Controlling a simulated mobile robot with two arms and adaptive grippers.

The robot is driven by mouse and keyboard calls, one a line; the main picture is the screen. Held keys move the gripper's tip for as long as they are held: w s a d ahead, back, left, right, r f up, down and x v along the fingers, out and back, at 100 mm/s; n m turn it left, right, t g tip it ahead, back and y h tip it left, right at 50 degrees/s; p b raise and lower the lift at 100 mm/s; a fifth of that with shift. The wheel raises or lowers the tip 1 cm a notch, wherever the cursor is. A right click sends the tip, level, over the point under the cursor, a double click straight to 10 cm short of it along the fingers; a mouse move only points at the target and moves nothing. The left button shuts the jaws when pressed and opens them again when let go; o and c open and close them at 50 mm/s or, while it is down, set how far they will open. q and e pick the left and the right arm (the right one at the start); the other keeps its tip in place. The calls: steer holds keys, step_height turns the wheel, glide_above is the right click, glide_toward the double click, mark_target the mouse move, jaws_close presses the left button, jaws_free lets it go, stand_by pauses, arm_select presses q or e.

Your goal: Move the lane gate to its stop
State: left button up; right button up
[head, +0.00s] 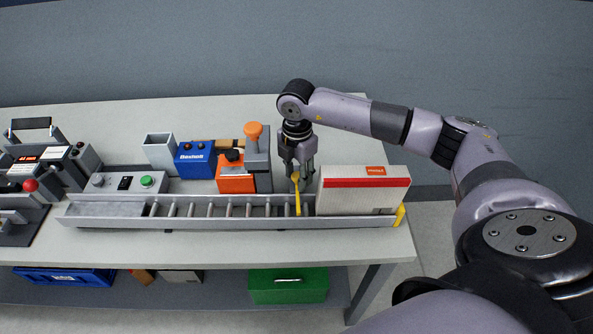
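The lane gate looks to be the thin yellow upright piece (297,194) standing across the roller lane (220,222), right of its middle. My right gripper (299,176) points down from above at the gate's upper end. Its fingers are apart, with the top of the gate close to the left finger; whether they touch is too small to tell. A second yellow piece (400,214) sits at the lane's right end and may be the stop. My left gripper is not in view.
A white box with a red stripe (363,196) stands on the lane right of the gate. Behind the lane are an orange device (235,178), a grey post with orange knob (255,150), a blue box (195,160) and a button panel (125,184). A green case (288,287) lies below.

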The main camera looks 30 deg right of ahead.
steer(key=shift+o, duration=1.2)
steer(key=shift+d, duration=0.1)
steer(key=shift+w+r, duration=0.1)
steer(key=shift+r, duration=0.1)
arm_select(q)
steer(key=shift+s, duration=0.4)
arm_select(e)
step_height(320, 180, up, 12)
steer(key=shift+f, duration=0.2)
steer(key=shift+f, duration=0.1)
